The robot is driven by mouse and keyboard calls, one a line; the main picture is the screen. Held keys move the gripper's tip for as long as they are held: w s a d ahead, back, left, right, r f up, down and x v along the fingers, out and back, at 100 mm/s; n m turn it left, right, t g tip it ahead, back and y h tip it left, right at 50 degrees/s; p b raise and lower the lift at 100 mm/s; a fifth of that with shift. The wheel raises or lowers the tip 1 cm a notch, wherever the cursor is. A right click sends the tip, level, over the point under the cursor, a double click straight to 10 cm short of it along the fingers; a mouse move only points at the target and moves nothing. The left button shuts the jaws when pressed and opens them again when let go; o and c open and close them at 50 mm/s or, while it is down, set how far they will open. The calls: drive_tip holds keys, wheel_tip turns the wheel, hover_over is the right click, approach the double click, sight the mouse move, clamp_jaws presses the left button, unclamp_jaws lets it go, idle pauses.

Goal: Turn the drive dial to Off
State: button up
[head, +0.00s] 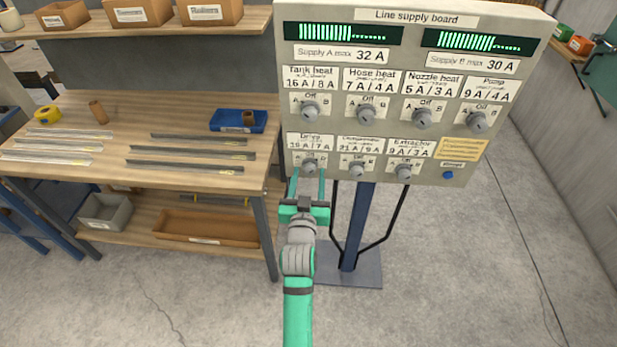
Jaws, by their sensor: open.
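The drive dial (309,166) is a grey knob at the lower left of the line supply board (420,70). Its label above reads "Drive, 16 A / 7 A", with small position marks around the knob. Which mark its pointer faces is too small to tell. My gripper (308,177) is open, with its two green fingers pointing up at the board, one on each side of the drive dial's lower part. I cannot tell whether the fingers touch the dial.
Other dials sit close by: the compressor dial (357,171) just right, the extractor dial (403,172), and the tank heat dial (310,112) above. A blue button (447,175) is at lower right. A wooden workbench (90,165) with metal strips stands left.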

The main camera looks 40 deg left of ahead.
drive_tip(key=c, duration=1)
drive_tip(key=shift+c, duration=0.2)
drive_tip(key=shift+n, duration=0.3)
drive_tip(key=n, duration=0.4)
drive_tip(key=shift+s+n, duration=0.1)
drive_tip(key=shift+n, duration=2)
drive_tip(key=o, duration=1)
drive_tip(key=shift+o, duration=0.2)
